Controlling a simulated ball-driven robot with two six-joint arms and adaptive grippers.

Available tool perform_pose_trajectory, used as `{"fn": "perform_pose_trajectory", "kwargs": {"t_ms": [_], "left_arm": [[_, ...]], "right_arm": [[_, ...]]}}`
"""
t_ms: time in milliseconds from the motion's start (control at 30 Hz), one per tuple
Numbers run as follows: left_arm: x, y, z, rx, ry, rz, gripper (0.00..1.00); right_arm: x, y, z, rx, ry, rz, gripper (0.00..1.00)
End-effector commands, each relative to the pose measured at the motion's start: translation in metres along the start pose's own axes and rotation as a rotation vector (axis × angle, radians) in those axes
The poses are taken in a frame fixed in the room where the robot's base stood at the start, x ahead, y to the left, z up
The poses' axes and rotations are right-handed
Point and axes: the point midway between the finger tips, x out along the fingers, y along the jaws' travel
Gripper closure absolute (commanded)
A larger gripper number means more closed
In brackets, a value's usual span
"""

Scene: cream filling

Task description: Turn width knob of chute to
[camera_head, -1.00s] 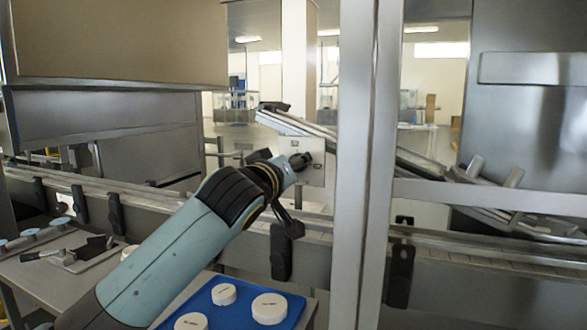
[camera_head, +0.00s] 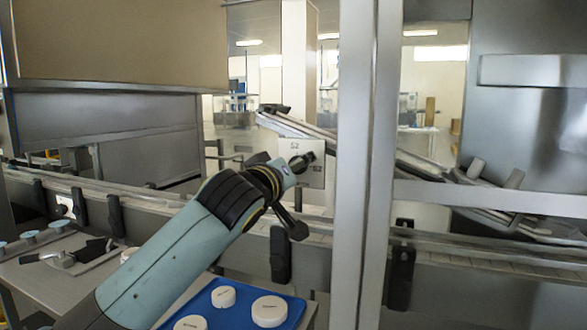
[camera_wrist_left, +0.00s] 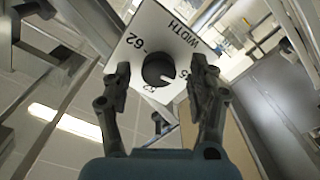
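The width knob (camera_wrist_left: 158,69) is a round black dial with a white mark, on a white plate (camera_wrist_left: 168,28) lettered WIDTH with numbers around the dial. In the left wrist view the mark points toward the lower right. My left gripper (camera_wrist_left: 160,78) is open, with a finger on each side of the knob and visible gaps between. In the head view the plate (camera_head: 312,170) stands just beyond my left gripper (camera_head: 300,190), and the knob (camera_head: 307,159) shows beside it. My right gripper is not in view.
A conveyor (camera_head: 150,200) runs across in front of the plate. A metal post (camera_head: 362,130) stands right of it. A blue tray (camera_head: 245,318) with white round pieces (camera_head: 269,311) is below. The chute (camera_head: 300,126) slopes behind the plate.

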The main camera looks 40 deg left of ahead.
Motion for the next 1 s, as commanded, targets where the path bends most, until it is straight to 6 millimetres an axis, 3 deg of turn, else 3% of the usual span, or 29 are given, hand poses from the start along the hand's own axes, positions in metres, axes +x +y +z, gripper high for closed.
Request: {"fn": "perform_pose_trajectory", "kwargs": {"t_ms": [267,367,700,1000], "left_arm": [[-0.006,0.001,-0.001,0.002,0.002,0.002,0.41],[-0.020,0.000,0.000,0.003,0.000,0.001,0.41],[-0.094,0.000,0.001,0.001,-0.001,0.001,0.41],[-0.120,0.000,0.000,0.001,0.001,0.001,0.41]], "right_arm": [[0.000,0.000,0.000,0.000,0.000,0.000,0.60],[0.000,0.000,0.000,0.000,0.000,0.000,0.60],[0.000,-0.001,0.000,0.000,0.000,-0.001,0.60],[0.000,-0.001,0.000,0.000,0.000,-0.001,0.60]]}}
